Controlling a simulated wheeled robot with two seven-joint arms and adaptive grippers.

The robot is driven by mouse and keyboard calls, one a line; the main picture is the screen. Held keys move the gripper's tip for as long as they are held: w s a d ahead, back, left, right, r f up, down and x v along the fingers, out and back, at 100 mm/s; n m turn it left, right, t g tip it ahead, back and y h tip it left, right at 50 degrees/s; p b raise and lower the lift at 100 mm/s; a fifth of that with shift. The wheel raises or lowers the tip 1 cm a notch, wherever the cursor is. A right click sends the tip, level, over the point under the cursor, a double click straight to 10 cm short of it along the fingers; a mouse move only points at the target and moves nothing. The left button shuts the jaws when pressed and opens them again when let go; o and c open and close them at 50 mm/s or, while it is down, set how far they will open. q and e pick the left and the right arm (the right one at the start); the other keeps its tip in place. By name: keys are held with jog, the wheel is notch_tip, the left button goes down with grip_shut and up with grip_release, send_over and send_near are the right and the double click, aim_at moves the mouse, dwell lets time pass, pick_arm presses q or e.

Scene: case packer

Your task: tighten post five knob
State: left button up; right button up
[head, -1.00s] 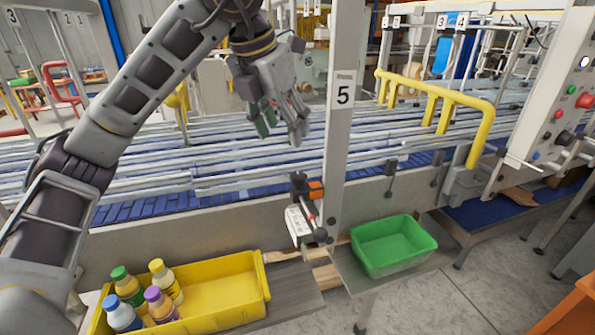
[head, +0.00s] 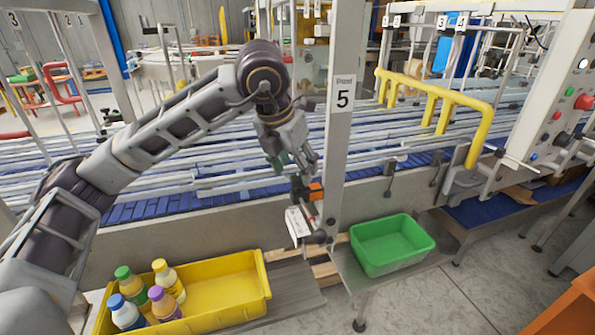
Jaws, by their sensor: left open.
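Post five (head: 342,130) is a grey upright with a "5" label, standing at the front of the conveyor. At its lower left side is a bracket with an orange block (head: 315,191), a white plate (head: 297,225) and a small dark round knob (head: 320,237). I cannot tell from here how tight the knob is. My left gripper (head: 295,168) is open and empty, pointing down just above and left of the orange block, apparently apart from it. Its fingers are partly hidden by its own body. My right gripper is not in view.
A yellow bin (head: 225,290) with several capped bottles stands at lower left. A green bin (head: 393,244) sits on a shelf right of the post. Conveyor rails (head: 230,175) run behind. A yellow guard bar (head: 440,98) and a control panel (head: 560,105) are at right.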

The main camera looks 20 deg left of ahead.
aim_at(299, 177)
pick_arm(q)
jog(key=shift+x, duration=1.65)
jog(key=c, duration=1)
jog(key=shift+c, duration=0.2)
